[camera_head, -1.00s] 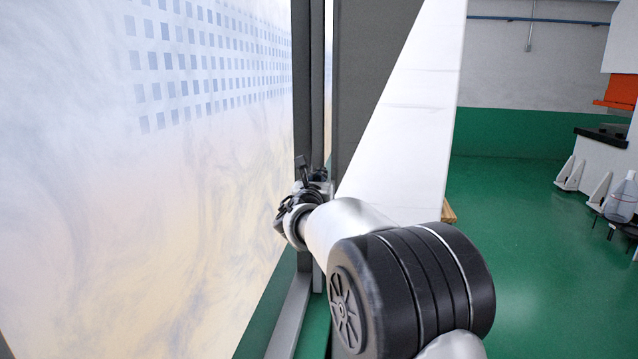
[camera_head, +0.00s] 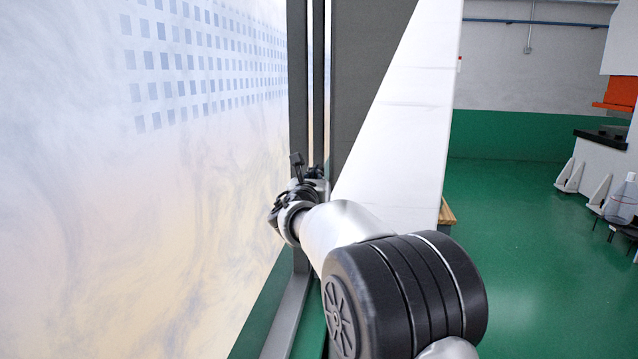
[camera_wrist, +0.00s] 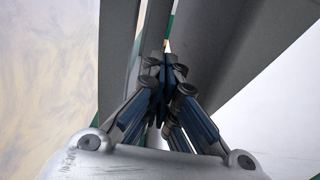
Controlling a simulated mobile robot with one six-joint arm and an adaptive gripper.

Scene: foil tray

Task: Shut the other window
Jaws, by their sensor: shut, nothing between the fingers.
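A large window pane (camera_head: 150,220) with a cloudy surface and a dot pattern fills the left of the head view. Its dark grey upright frame (camera_head: 298,80) stands beside a wider grey post (camera_head: 360,70), with narrow slits between. My gripper (camera_head: 314,175) is at this upright, low down and partly hidden by my arm. In the wrist view my gripper (camera_wrist: 164,62) has its fingers together and empty, pointing into the narrow gap between the grey frame (camera_wrist: 115,60) and the grey post (camera_wrist: 205,50). I cannot tell whether the fingertips touch the frame.
Green floor (camera_head: 530,260) is open to the right. A bottle (camera_head: 622,200) and white brackets (camera_head: 570,175) are at the far right.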

